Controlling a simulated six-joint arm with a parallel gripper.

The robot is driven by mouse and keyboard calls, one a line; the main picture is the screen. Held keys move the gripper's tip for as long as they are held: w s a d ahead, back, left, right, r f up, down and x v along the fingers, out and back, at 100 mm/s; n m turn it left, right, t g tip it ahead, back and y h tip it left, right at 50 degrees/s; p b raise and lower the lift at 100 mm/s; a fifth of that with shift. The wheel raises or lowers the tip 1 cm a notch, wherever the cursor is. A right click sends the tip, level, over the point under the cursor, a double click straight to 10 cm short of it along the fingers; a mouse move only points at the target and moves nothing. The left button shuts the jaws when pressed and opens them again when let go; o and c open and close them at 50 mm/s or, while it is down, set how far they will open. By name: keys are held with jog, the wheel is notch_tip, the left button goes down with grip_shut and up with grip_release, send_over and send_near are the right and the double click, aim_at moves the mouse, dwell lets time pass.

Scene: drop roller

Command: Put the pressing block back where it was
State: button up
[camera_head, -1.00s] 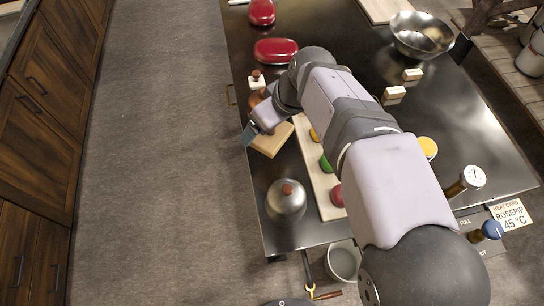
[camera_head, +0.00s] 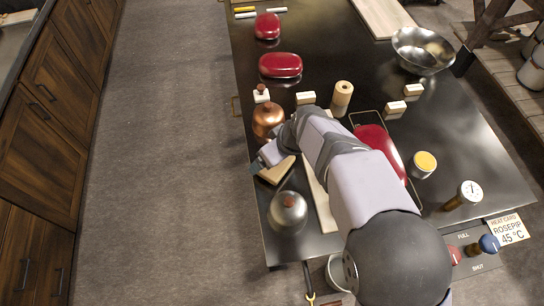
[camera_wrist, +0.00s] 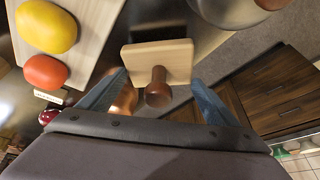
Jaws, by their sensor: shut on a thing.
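The pressing block is a pale wooden plate with a brown knob handle. In the wrist view the pressing block (camera_wrist: 150,58) sits between the blue fingertips of my gripper (camera_wrist: 158,78), its knob towards the camera. My gripper is shut on it. In the head view the block (camera_head: 277,171) shows as a pale wedge beside my gripper (camera_head: 262,166), near the counter's left edge, between a copper pot and a steel dome. My arm hides part of it. I cannot tell whether it touches the counter.
The copper pot (camera_head: 267,119) stands just behind my gripper and the steel dome (camera_head: 288,210) in front. A pale board (camera_head: 322,197) lies partly under my arm; the wrist view shows yellow (camera_wrist: 46,26) and orange (camera_wrist: 50,72) rounded pieces on it. A red lidded dish (camera_head: 380,150) is right of my arm.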

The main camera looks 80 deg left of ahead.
jog(key=shift+f, duration=0.9)
jog(key=shift+f, duration=0.15)
jog(key=o, duration=1.2)
jog(key=shift+r, duration=0.25)
jog(key=b+v, duration=0.3)
jog(key=v, duration=0.9)
